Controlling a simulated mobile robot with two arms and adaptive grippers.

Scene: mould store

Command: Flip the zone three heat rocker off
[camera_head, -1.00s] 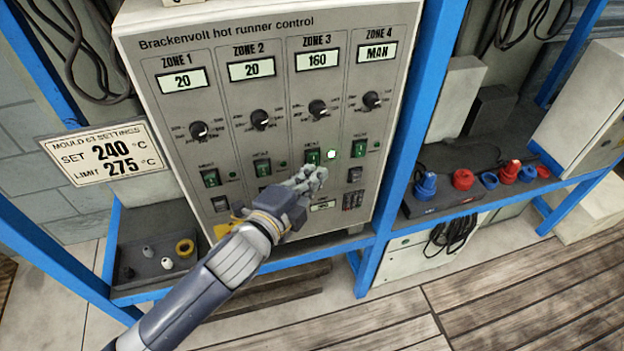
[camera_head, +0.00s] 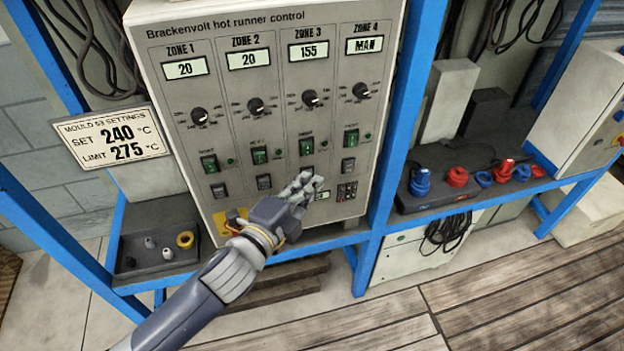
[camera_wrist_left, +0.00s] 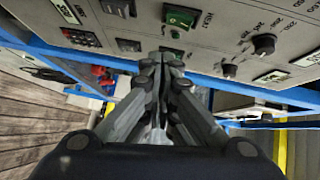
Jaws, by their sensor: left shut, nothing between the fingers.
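The grey hot runner control panel (camera_head: 222,118) has four zone columns. The zone 3 display (camera_head: 308,52) reads 155. The green zone 3 rocker (camera_head: 306,146) sits below its knob, and its small round lamp (camera_head: 324,141) is dark. My left gripper (camera_head: 316,183) is shut and empty, just below that rocker and in front of the lower switches, partly hiding a black switch. In the left wrist view, the shut fingertips (camera_wrist_left: 160,55) are near the panel, apart from a green rocker (camera_wrist_left: 181,17) that appears to be zone 3's. My right gripper is out of view.
Green rockers for zone 2 (camera_head: 259,155) and zone 4 (camera_head: 351,138) flank it closely. Blue rack posts (camera_head: 398,110) stand beside the panel. A dark tray (camera_head: 150,262) is at left, and blue and red connectors (camera_head: 457,176) sit on the right shelf.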

